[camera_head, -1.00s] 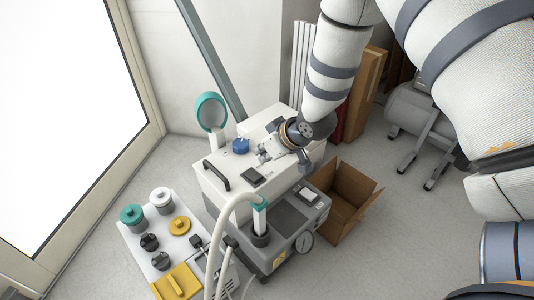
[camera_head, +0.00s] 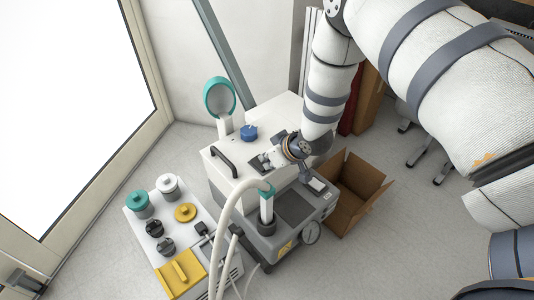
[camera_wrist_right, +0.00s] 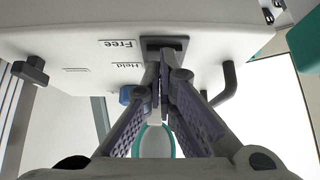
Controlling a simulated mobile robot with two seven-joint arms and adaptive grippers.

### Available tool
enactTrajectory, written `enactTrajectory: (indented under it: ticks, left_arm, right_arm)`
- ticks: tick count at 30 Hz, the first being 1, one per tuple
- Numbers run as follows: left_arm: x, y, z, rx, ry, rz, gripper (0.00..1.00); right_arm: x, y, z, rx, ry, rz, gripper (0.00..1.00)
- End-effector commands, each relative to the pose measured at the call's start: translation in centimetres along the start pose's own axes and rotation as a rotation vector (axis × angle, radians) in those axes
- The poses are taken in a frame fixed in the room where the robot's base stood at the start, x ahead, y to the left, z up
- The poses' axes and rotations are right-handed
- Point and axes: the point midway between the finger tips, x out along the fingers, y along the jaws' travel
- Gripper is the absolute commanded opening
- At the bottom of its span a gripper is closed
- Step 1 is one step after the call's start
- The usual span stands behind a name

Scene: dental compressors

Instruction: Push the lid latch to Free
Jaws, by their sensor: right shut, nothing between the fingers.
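The white lidded housing (camera_head: 285,115) stands in the middle of the head view. Its dark latch plate (camera_head: 257,163) is on the top near the front, partly covered by my right gripper (camera_head: 272,158). In the right wrist view, the latch plate (camera_wrist_right: 178,43) is a dark recessed rectangle beside the printed words Free (camera_wrist_right: 118,43) and Held (camera_wrist_right: 126,66). My right gripper (camera_wrist_right: 161,75) is shut and empty, its fingertips at the plate's edge. I cannot tell whether they touch the latch, and its position is hidden. My left gripper is not in view.
A black handle (camera_head: 224,161) and a blue knob (camera_head: 249,132) sit on the lid near my right gripper. A grey unit with a gauge (camera_head: 310,232), white hoses (camera_head: 226,240) and an open cardboard box (camera_head: 355,190) stand close by.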

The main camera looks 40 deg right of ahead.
Motion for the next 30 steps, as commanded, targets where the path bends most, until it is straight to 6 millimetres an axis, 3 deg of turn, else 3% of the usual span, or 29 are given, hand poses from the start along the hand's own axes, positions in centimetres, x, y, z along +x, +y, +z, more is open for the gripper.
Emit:
enactTrajectory:
  ticks: [25, 30]
  left_arm:
    - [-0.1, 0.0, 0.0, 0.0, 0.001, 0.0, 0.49]
    - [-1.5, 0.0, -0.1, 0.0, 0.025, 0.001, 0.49]
  right_arm:
    - [0.3, 0.0, -2.0, 0.0, 0.007, 0.0, 0.0]
    - [-1.1, -0.3, -3.3, -0.001, 0.014, 0.0, 0.0]
